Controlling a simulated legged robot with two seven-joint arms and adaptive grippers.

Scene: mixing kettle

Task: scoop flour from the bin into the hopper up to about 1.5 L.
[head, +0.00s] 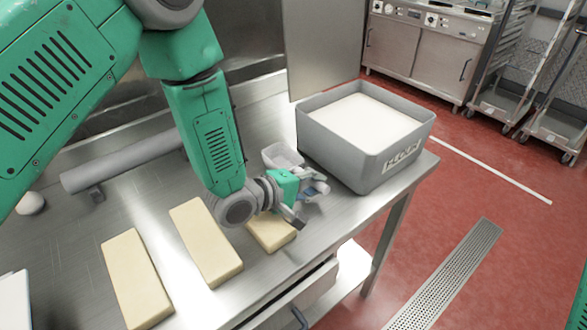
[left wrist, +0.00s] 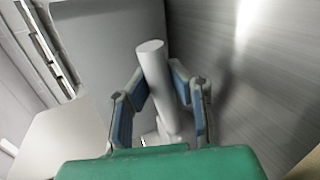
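The grey bin (head: 366,135) is filled with white flour (head: 364,119) almost to its rim and stands at the table's right end. A light grey scoop (head: 283,156) lies on the table just left of the bin. My left gripper (head: 312,190) is low over the table beside the scoop and the bin. In the left wrist view, the scoop's grey cylindrical handle (left wrist: 157,85) stands between the two blue-padded fingers, with gaps showing at both sides. The left gripper (left wrist: 160,80) is open around it. The hopper and my right gripper are not seen.
Three pale yellow blocks (head: 206,242) lie on the steel table (head: 75,215), one partly under my left wrist. A grey cylinder (head: 120,164) lies toward the back. An upright metal panel (head: 322,45) stands behind the bin. Red floor lies beyond the table's right edge.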

